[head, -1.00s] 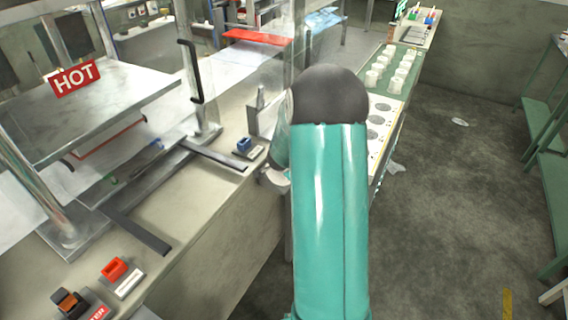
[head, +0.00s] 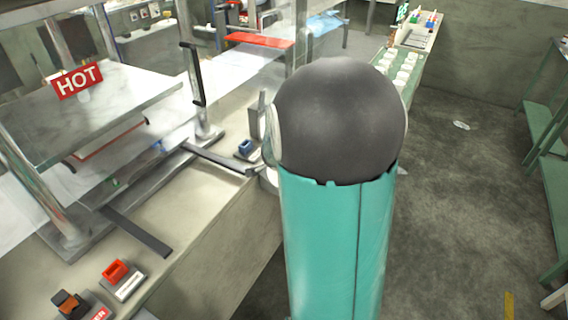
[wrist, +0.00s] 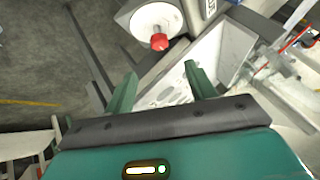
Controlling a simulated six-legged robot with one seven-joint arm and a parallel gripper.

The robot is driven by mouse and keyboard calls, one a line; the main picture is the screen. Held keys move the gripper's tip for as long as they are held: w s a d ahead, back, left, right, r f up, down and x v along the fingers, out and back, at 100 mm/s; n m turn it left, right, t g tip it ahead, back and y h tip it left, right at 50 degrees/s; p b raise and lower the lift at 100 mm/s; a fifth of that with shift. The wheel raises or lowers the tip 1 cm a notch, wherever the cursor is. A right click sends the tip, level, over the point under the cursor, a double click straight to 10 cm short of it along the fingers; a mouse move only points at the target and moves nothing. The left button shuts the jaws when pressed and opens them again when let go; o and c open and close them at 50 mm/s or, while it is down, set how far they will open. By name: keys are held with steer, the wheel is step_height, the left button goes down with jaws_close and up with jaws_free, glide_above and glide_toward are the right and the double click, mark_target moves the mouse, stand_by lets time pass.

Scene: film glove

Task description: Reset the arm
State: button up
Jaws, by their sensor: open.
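My gripper (wrist: 158,85) shows in the wrist view with its two green fingers apart and nothing between them. Beyond the fingers are a pale open box (wrist: 205,60) and a round white part with a red knob (wrist: 159,41). I cannot tell how far these are from the fingertips. In the head view my green arm with its dark rounded joint fills the middle, and my gripper is hidden behind it.
A press with a HOT sign (head: 77,80) stands on the bench at the left. A red switch (head: 115,271) and a blue switch (head: 245,147) sit near the bench edge. White cups (head: 403,70) stand on a green surface behind my arm. The floor (head: 450,200) at the right is mostly clear.

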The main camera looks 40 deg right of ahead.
stand_by(0.6)
steer(key=a+r+n+t+y, duration=0.25)
steer(key=a+r+n, duration=0.4)
steer(key=a, duration=0.55)
steer(key=a+r+n+t+y, duration=0.2)
steer(key=a+r+n+y, duration=0.25)
steer(key=a+r, duration=0.55)
steer(key=s+a+n+g, duration=0.2)
steer(key=s+a+n, duration=0.2)
steer(key=s, duration=0.5)
steer(key=s+a+f+n+g+h, duration=0.1)
steer(key=s+a+n+g, duration=0.1)
steer(key=s, duration=0.6)
steer(key=shift+s+a+f+n, duration=0.25)
steer(key=shift+s+a+n, duration=0.15)
steer(key=shift+a+n, duration=0.5)
steer(key=shift+g, duration=0.25)
